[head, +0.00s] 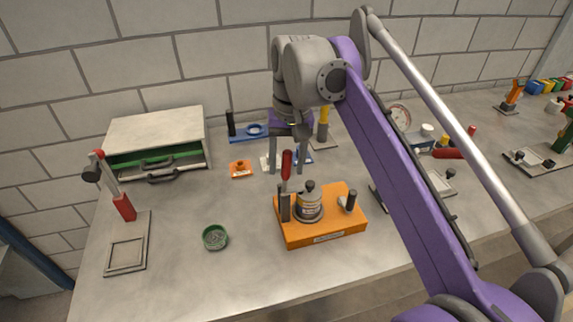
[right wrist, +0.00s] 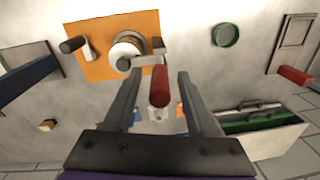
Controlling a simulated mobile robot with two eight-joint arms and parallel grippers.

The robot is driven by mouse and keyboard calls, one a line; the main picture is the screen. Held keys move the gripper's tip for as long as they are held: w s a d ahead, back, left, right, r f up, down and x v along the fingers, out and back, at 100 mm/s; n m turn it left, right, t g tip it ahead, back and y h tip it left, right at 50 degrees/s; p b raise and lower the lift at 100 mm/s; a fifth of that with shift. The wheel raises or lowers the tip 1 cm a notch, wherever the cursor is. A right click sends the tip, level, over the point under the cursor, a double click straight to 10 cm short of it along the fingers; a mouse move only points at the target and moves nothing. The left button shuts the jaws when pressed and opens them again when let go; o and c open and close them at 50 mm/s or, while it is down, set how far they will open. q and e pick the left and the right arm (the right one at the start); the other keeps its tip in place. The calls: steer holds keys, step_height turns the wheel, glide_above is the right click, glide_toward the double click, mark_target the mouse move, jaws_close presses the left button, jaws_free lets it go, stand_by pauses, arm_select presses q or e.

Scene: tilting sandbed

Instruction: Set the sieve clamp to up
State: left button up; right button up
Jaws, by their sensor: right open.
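The sieve clamp appears to be the orange block (head: 336,228) with a round grey, knobbed vessel (head: 309,205) on it and a red-handled lever (head: 287,162) at its left side. The lever stands roughly upright in the head view. The block (right wrist: 92,58) and the red handle (right wrist: 160,88) also show in the right wrist view. My right gripper (head: 288,172) is open, with one finger on each side of the red handle. In the right wrist view the handle lies between the fingers (right wrist: 159,78), with gaps on both sides. My left gripper is not in view.
A green round dish (head: 215,237) lies left of the block. Farther left are a frame with a red handle (head: 124,206) and a box with a green drawer (head: 158,130). A small orange item (head: 241,169) lies behind. My right arm hides part of the right side.

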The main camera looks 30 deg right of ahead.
steer(key=shift+f, duration=0.15)
jaws_close()
stand_by(1.4)
